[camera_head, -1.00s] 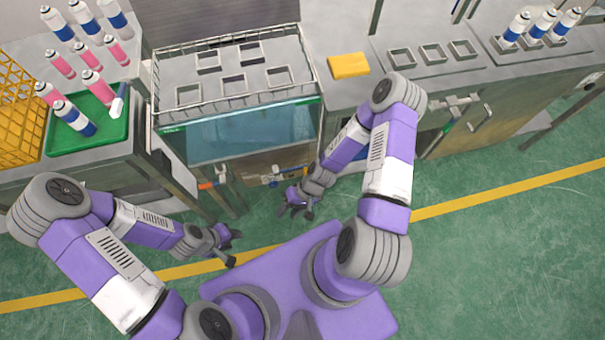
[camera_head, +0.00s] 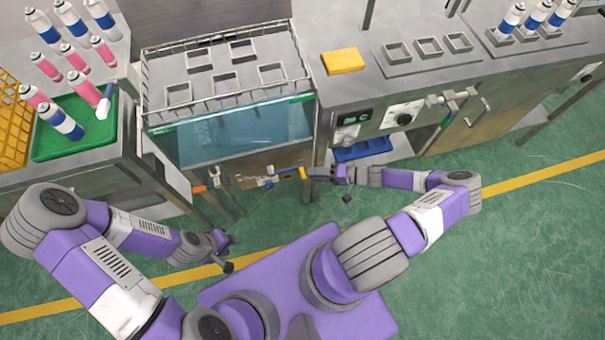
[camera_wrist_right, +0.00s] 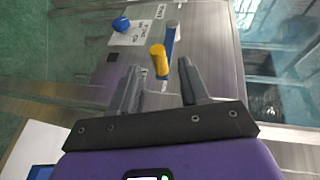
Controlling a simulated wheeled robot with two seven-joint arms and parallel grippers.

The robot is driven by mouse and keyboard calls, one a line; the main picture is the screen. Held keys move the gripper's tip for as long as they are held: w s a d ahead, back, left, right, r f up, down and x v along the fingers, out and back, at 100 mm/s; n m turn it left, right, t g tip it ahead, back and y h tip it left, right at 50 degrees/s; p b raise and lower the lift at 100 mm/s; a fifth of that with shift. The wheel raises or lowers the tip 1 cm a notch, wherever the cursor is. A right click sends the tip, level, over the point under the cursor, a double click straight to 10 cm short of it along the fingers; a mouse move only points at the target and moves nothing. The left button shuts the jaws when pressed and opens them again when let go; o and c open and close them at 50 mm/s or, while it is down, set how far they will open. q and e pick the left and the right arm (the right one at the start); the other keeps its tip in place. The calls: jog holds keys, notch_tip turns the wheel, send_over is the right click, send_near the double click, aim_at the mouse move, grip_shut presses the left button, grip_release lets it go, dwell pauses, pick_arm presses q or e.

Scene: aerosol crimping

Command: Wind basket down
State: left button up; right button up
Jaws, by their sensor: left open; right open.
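The basket (camera_head: 207,104), a wire-railed tray with several square holders, sits raised above the water tank (camera_head: 220,138). A yellow crank grip (camera_head: 303,173) shows at the right end of the tank front. My right gripper (camera_head: 312,180) is open beside that grip. In the right wrist view the yellow grip (camera_wrist_right: 160,60) lies between and just beyond the open fingertips (camera_wrist_right: 159,70), with a grey-blue bar behind it. I cannot tell whether the fingers touch it. My left gripper (camera_head: 231,253) is open and empty, low in front of the tank.
An orange-handled lever (camera_head: 199,188) and a blue valve knob (camera_head: 268,183) are on the tank front. A green tray (camera_head: 75,145) with cans is on the left. A yellow block (camera_head: 343,61) and control panel (camera_head: 403,117) are on the right bench. The floor in front is clear.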

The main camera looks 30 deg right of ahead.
aim_at(303, 173)
jog(key=b+x, duration=0.1)
jog(key=x, duration=0.4)
jog(key=shift+a, duration=0.1)
jog(key=shift+f, duration=0.1)
grip_shut()
